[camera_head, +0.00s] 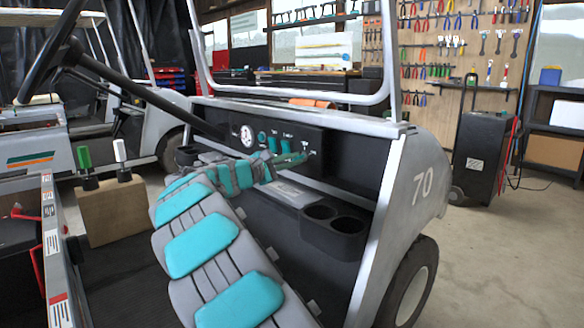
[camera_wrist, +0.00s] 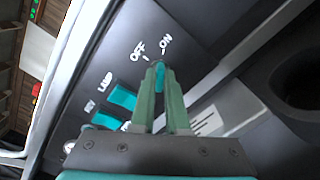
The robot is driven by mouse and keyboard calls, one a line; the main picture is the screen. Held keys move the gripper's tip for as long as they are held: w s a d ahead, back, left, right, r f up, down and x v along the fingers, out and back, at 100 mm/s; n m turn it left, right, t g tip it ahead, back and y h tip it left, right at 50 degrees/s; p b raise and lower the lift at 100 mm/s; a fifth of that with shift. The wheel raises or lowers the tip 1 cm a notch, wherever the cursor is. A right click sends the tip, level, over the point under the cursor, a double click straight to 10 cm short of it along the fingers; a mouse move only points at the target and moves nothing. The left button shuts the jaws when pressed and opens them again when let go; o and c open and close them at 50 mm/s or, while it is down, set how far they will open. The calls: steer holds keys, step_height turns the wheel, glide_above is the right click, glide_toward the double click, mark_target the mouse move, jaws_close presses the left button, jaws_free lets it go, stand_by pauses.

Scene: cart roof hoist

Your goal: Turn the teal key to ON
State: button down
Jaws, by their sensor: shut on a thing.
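The teal key (camera_wrist: 160,74) shows as a small strip between my fingertips in the wrist view, on the cart's black dashboard (camera_wrist: 190,58). White OFF and ON labels with small tick marks stand just above it, OFF to the left and ON to the right. The key appears to line up closer to the ON tick, but my fingers cover most of it, so its exact angle is unclear. My gripper (camera_wrist: 161,78) is shut on the key. In the head view my gripper (camera_head: 299,158) reaches the right part of the dashboard, and the key is hidden there.
Two teal rocker switches (camera_wrist: 122,97), labelled LAMP and REV, sit close left of my fingers. A cup holder (camera_head: 335,228) lies below right. The white windshield frame (camera_head: 300,97) rises above the dashboard.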

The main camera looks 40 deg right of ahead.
steer(key=shift+m+b, duration=0.3)
steer(key=shift+m, duration=0.3)
steer(key=c, duration=0.9)
jaws_free()
steer(key=a, duration=0.5)
steer(key=a+p, duration=0.1)
steer(key=a, duration=0.1)
steer(key=shift+s+a, duration=0.3)
steer(key=shift+a, duration=0.1)
